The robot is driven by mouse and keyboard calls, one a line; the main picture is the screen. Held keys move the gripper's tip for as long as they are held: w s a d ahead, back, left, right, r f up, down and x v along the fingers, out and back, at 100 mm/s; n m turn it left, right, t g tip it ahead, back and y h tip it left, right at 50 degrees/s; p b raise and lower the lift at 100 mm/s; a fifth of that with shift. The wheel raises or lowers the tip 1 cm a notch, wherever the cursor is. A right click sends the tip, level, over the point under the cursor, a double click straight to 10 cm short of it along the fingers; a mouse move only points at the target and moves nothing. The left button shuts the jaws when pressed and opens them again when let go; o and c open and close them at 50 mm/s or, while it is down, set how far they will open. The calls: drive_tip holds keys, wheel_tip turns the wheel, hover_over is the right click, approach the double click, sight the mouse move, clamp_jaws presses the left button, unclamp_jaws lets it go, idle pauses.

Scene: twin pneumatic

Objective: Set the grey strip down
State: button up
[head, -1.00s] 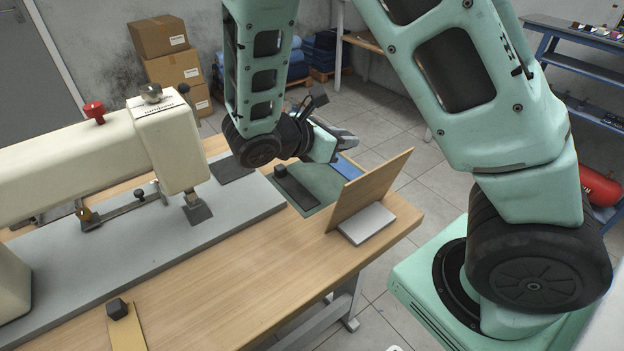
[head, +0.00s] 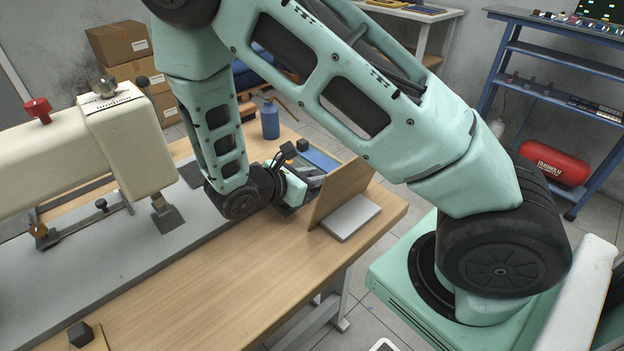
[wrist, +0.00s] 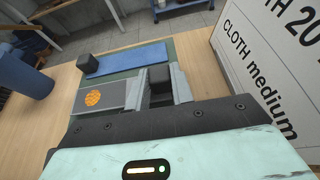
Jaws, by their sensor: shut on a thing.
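My gripper (wrist: 160,88) is shut on the black knob (wrist: 158,76) of the grey strip in the wrist view. The grey strip (wrist: 121,95) is flat, bears an orange mark and extends left from the jaws. It is low over the green mat (wrist: 185,50); I cannot tell whether it touches. The near part of the strip is hidden by my gripper's body.
A blue strip (wrist: 125,60) with a black knob (wrist: 84,59) lies just beyond. A blue bottle (wrist: 27,80) stands left. The upright board (wrist: 265,65), lettered CLOTH, stands close on the right. The sewing machine (head: 125,140) is left; the table's front middle (head: 215,290) is clear.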

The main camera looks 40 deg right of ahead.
drive_tip(key=shift+f, duration=0.3)
drive_tip(key=shift+f, duration=0.15)
drive_tip(key=o, duration=1)
